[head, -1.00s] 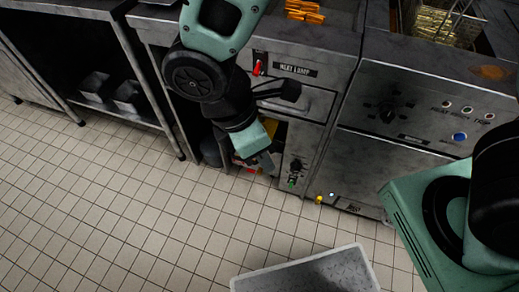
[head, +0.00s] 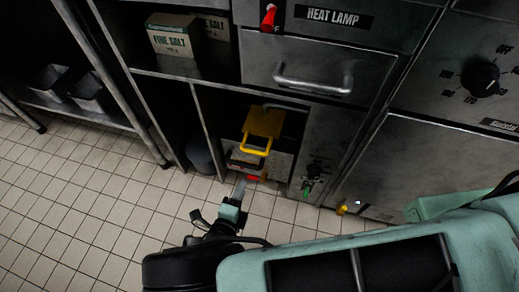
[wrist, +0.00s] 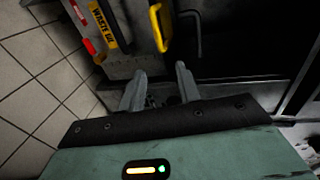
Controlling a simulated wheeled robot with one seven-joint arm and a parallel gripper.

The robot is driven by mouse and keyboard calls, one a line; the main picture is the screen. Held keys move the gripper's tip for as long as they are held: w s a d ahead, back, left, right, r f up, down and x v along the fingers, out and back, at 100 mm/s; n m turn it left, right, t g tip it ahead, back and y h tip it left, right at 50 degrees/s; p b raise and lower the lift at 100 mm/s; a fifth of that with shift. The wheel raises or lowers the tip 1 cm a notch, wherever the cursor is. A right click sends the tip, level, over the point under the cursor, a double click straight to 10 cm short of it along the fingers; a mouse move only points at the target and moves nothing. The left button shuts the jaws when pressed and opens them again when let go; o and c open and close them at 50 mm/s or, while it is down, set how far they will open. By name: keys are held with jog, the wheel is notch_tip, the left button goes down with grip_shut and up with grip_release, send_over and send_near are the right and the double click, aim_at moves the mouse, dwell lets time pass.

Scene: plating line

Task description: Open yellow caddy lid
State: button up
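The yellow caddy lid (head: 263,122) lies on a grey caddy (head: 278,165) in the low compartment under the heat lamp drawer. A yellow loop handle (head: 255,151) is at the lid's front edge, with a dark handle (head: 243,164) below it. In the wrist view, the yellow handle (wrist: 161,28) shows at the top, beyond my fingertips. My gripper (head: 240,181) is in front of and below the caddy, just left of its middle in the head view. In the wrist view, my gripper (wrist: 160,80) has its two fingers apart with nothing between them. The lid looks closed.
The heat lamp drawer (head: 290,68) with its bar handle is above the caddy. A panel with a green knob (head: 308,187) stands to its right. A dark round bin (head: 200,155) stands left, behind a divider. Salt boxes (head: 174,37) sit above. Tiled floor (head: 90,205) is clear at left.

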jog(key=b, duration=0.3)
send_near(255, 151)
jog(key=shift+n, duration=0.3)
jog(key=x, duration=1)
jog(key=shift+f, duration=0.4)
jog(key=shift+c, duration=0.3)
